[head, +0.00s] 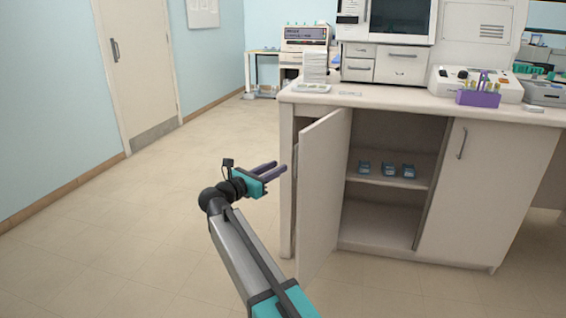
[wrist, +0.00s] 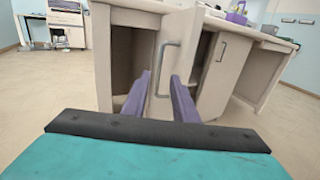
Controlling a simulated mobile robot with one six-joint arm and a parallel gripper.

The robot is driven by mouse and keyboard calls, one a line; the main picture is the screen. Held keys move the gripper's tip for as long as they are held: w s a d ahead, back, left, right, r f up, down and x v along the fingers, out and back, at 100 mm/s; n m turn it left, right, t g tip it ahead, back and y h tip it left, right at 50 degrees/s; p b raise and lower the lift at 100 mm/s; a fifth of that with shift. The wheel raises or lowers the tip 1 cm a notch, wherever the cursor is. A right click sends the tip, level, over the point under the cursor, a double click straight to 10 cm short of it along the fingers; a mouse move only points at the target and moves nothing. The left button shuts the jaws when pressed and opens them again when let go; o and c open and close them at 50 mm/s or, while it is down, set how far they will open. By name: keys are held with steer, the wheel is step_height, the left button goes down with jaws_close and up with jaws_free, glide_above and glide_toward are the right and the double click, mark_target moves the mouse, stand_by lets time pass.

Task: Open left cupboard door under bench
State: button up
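The left cupboard door (head: 322,195) stands swung wide open, out from the bench (head: 400,97). The open cupboard shows a shelf with several small blue items (head: 387,170). My gripper (head: 281,167) is to the left of the open door, at its handle side, with its two purple fingers apart. In the wrist view the door (wrist: 183,35) and its handle (wrist: 168,70) show beyond and between the fingertips (wrist: 161,76). The gripper looks empty; whether a finger touches the door or handle I cannot tell.
The right cupboard door (head: 475,190) is shut, with a vertical handle. A purple rack (head: 478,98) and instruments stand on the bench top. The floor (head: 130,230) to the left is clear, up to a closed room door (head: 140,75).

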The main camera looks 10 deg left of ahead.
steer(key=v, duration=0.4)
steer(key=shift+p, duration=0.3)
